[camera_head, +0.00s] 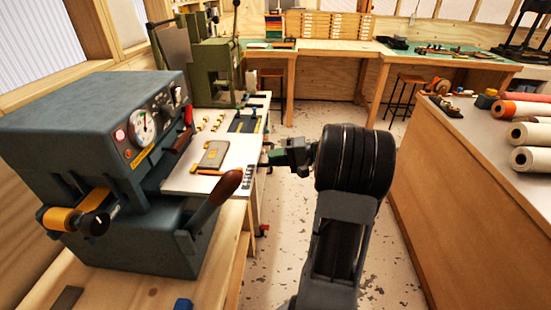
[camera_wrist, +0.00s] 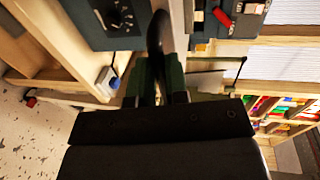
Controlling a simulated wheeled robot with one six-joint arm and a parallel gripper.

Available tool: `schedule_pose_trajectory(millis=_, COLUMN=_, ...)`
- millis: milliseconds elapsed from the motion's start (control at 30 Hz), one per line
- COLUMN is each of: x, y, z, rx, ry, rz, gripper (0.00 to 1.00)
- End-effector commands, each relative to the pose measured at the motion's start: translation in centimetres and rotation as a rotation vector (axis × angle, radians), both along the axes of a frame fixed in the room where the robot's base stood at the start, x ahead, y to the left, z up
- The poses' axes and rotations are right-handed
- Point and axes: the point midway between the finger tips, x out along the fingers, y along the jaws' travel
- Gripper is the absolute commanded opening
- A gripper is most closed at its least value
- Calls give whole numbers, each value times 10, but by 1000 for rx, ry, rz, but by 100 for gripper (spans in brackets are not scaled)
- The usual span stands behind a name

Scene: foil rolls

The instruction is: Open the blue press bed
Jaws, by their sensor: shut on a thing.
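The blue-grey press (camera_head: 100,110) stands on the wooden bench at the left, with gauges, a lit red light and a yellow roll on its front. Its lever with a brown wooden handle (camera_head: 217,200) slants up to the right from the lower body. I cannot make out the bed clearly between the upper and lower body. My gripper (camera_head: 266,156) points left, right of the lever in the head view. In the wrist view the green fingers are close together around a dark rounded handle-like thing (camera_wrist: 158,32). What it belongs to is unclear.
A white table (camera_head: 182,182) with small parts lies behind the lever. A green machine (camera_head: 215,70) stands further back. A wooden counter (camera_head: 480,210) with several rolls is at the right. The speckled floor (camera_head: 300,220) between is open.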

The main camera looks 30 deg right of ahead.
Motion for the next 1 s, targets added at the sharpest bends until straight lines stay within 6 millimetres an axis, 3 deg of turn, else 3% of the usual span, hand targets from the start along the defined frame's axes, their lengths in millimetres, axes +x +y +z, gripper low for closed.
schedule_pose_trajectory(millis=200, x=-1, y=0, z=0, rx=0, ry=2, rz=2, gripper=0)
schedule_pose_trajectory(millis=233, x=-1, y=0, z=0, rx=0, ry=2, rz=2, gripper=15)
schedule_pose_trajectory(millis=500, x=-1, y=-1, z=0, rx=1, ry=1, rz=0, gripper=40)
schedule_pose_trajectory(millis=767, x=-2, y=-2, z=0, rx=0, ry=0, rz=-2, gripper=40)
schedule_pose_trajectory(millis=1000, x=-20, y=-27, z=5, rx=-1, ry=-1, rz=-6, gripper=40)
